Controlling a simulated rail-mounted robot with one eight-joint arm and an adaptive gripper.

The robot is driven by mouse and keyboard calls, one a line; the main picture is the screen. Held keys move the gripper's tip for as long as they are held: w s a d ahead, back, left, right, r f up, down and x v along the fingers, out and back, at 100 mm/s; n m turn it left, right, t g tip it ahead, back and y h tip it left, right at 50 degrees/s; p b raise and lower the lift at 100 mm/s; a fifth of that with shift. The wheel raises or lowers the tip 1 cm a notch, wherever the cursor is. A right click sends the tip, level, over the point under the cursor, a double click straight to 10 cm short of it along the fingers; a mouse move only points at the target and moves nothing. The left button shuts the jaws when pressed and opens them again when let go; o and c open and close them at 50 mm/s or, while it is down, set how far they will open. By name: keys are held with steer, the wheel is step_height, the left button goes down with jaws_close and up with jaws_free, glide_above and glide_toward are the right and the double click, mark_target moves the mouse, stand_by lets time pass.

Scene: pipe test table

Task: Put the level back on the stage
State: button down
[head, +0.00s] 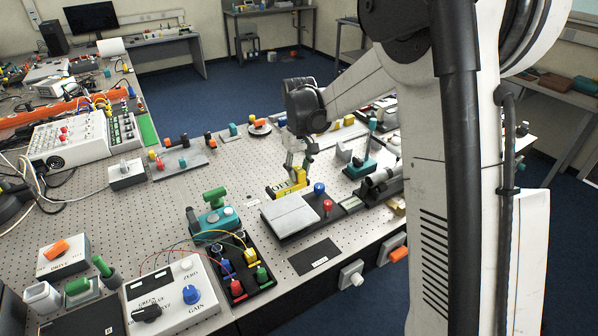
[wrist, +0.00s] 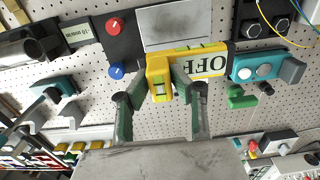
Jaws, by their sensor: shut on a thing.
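A yellow block, which looks like the level (wrist: 158,72), is between the fingertips of my gripper (wrist: 165,84) in the wrist view. My gripper is shut on it. In the head view the level (head: 300,178) shows beneath my gripper (head: 296,165), beside a yellow-edged "OFF" plate (head: 281,187). I cannot tell whether the level and the plate are one piece. The stage (head: 289,215), a flat grey plate on a black base, is just in front of them in the head view. The stage also shows beyond the level in the wrist view (wrist: 178,25). The level's underside is hidden.
A red knob (head: 327,206) and a blue knob (head: 319,188) stand beside the stage. A dark cylindrical instrument (head: 380,184) is to the right. A teal device (head: 217,218) and a black cable panel (head: 235,262) are to the left.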

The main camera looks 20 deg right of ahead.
steer(key=shift+f+b, duration=0.15)
steer(key=shift+b, duration=0.3)
steer(key=shift+f+b, duration=3.9)
steer(key=shift+f, duration=0.55)
steer(key=shift+f+b, duration=0.35)
steer(key=shift+f, duration=0.05)
steer(key=c, duration=1.4)
jaws_free()
steer(key=shift+c, duration=0.2)
steer(key=shift+r, duration=0.15)
step_height(320, 180, up, 12)
steer(key=shift+f, duration=0.1)
